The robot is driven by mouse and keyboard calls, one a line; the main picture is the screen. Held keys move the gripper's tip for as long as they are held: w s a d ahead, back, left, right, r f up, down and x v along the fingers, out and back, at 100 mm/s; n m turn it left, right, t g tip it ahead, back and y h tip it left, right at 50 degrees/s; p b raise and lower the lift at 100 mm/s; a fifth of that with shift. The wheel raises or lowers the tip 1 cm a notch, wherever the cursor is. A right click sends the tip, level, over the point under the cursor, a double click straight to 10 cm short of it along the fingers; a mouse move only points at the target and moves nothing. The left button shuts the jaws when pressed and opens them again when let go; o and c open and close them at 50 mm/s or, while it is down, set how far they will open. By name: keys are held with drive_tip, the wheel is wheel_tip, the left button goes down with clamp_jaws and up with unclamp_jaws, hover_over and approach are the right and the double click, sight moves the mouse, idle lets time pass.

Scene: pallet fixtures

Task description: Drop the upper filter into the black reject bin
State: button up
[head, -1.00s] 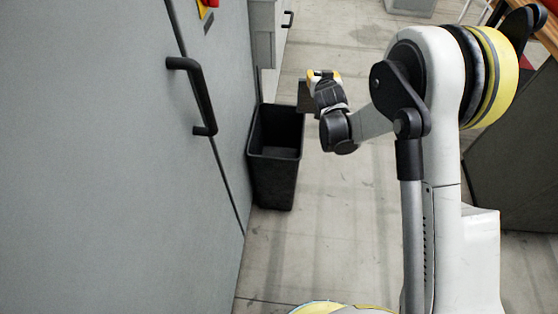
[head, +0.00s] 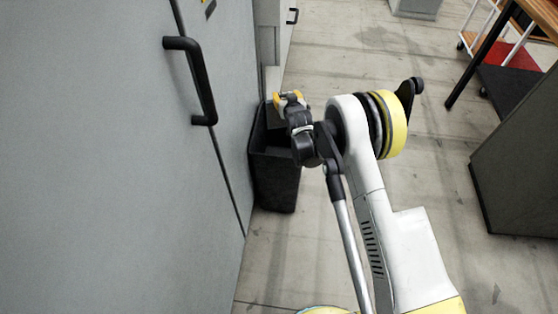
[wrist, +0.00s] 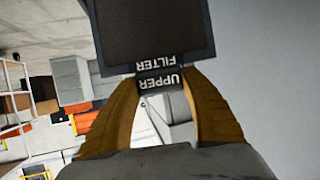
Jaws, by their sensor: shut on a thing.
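The upper filter (wrist: 155,30) is a dark panel in a grey frame, with a tab reading UPPER FILTER upside down in the wrist view. My gripper (wrist: 161,85) is shut on that tab with its two yellow-brown fingers. In the head view my gripper (head: 288,100) is over the top of the black reject bin (head: 275,182), with the filter (head: 274,117) at its left, over the bin's opening. The bin stands upright on the floor against the grey cabinet. My gripper and the filter hide part of the bin's rim and inside.
The grey cabinet (head: 90,150) with a black handle (head: 198,80) fills the left side, close to the bin. Open floor (head: 390,170) lies to the right. A grey box (head: 520,150) and a wooden-topped table (head: 538,20) stand at the far right.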

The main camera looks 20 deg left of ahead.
wheel_tip(320, 180, down, 2)
drive_tip(key=o, duration=1.4)
drive_tip(key=shift+o, duration=0.2)
drive_tip(key=shift+r, duration=0.1)
drive_tip(key=v, duration=1.2)
drive_tip(key=shift+d+r, duration=0.1)
